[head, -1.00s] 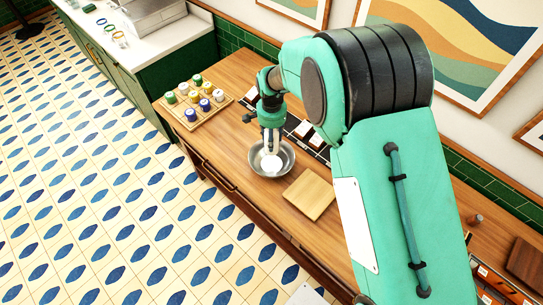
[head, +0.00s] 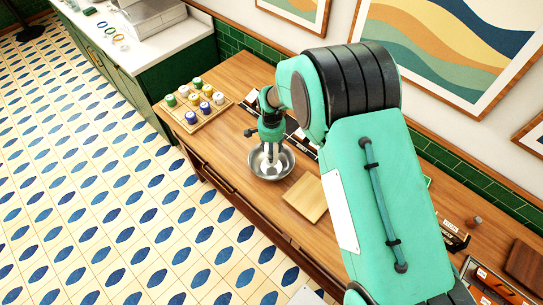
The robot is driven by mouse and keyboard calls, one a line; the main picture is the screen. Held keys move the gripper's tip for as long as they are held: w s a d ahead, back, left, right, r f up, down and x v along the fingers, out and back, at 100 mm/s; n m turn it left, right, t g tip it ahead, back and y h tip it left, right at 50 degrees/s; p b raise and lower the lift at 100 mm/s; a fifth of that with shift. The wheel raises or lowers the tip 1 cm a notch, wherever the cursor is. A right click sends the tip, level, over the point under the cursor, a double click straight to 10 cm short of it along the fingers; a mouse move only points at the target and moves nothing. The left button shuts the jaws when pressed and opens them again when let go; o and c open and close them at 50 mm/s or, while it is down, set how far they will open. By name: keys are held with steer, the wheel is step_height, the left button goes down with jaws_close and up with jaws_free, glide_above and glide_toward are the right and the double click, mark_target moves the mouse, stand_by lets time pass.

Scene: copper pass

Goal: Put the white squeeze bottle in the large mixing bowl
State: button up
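The large mixing bowl (head: 284,172) is a shiny metal bowl on the wooden counter, left of the wooden board. My gripper (head: 270,155) points down with its grey fingertips at or inside the bowl's opening. I cannot tell whether the fingers touch the bowl or hold anything. The white squeeze bottle cannot be clearly made out. Any part of it between or below the fingers blends with the bright metal.
A wooden board (head: 306,198) lies right of the bowl. A wooden tray (head: 184,126) with several coloured-lid jars stands to the left. Dark containers stand behind the bowl, by the wall. A small brown object (head: 474,222) stands at the right.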

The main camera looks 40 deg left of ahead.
steer(key=shift+f, duration=1.85)
steer(key=shift+f, duration=0.15)
steer(key=o, duration=1.5)
step_height(320, 180, up, 12)
steer(key=shift+r+b, duration=0.15)
steer(key=shift+b, duration=0.4)
